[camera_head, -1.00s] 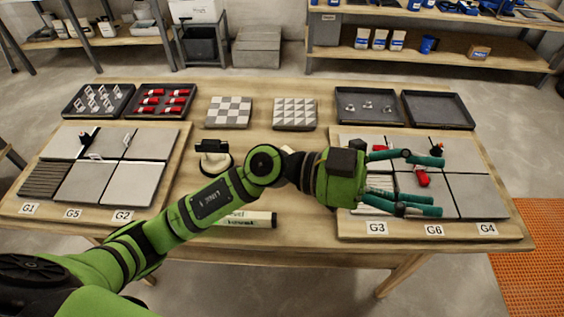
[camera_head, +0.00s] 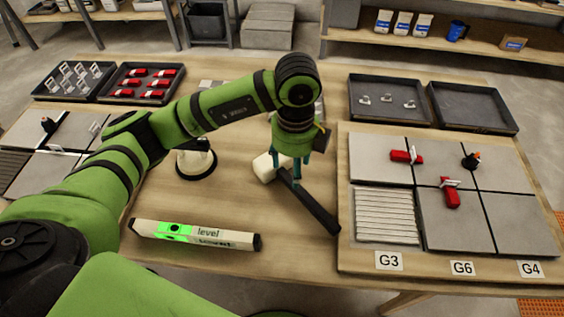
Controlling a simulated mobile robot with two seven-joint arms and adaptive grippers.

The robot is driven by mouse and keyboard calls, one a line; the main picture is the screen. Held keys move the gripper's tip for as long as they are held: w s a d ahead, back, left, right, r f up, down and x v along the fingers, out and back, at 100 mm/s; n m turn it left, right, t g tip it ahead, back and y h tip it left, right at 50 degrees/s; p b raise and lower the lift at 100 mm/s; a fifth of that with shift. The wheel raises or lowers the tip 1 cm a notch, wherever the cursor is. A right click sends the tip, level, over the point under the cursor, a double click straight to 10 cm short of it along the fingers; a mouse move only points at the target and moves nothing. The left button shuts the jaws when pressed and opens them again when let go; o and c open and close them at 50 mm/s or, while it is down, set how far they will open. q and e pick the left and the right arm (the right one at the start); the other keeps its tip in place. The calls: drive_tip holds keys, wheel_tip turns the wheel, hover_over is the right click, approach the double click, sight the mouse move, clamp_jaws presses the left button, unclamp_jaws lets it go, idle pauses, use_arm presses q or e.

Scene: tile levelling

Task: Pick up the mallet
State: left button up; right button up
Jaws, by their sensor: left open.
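The mallet lies on the wooden table in the head view, between the level and the right tile board. Its pale head (camera_head: 265,167) is at the upper left, and its dark handle (camera_head: 312,206) runs down to the right. My left gripper (camera_head: 287,178) points down over the mallet near where head and handle meet. Its teal fingers are open and straddle or stand beside the handle; I cannot tell whether they touch it. My right gripper is not in view.
A level (camera_head: 195,234) lies at the front left of the mallet. A suction cup (camera_head: 196,160) stands behind it. The right tile board (camera_head: 365,262) carries tiles, red wedges and clips. Two dark trays (camera_head: 474,106) stand behind. Tiles at the left are partly covered by my arm.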

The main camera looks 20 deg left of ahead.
sight(291, 184)
use_arm(q)
drive_tip(key=shift+s+f, duration=0.25)
drive_tip(key=shift+f, duration=0.3)
wheel_tip(291, 184, down, 2)
drive_tip(key=shift+p, duration=0.6)
wheel_tip(291, 184, down, 4)
drive_tip(key=shift+p, duration=0.35)
drive_tip(key=c, duration=1.1)
clamp_jaws()
drive_tip(key=shift+w, duration=0.1)
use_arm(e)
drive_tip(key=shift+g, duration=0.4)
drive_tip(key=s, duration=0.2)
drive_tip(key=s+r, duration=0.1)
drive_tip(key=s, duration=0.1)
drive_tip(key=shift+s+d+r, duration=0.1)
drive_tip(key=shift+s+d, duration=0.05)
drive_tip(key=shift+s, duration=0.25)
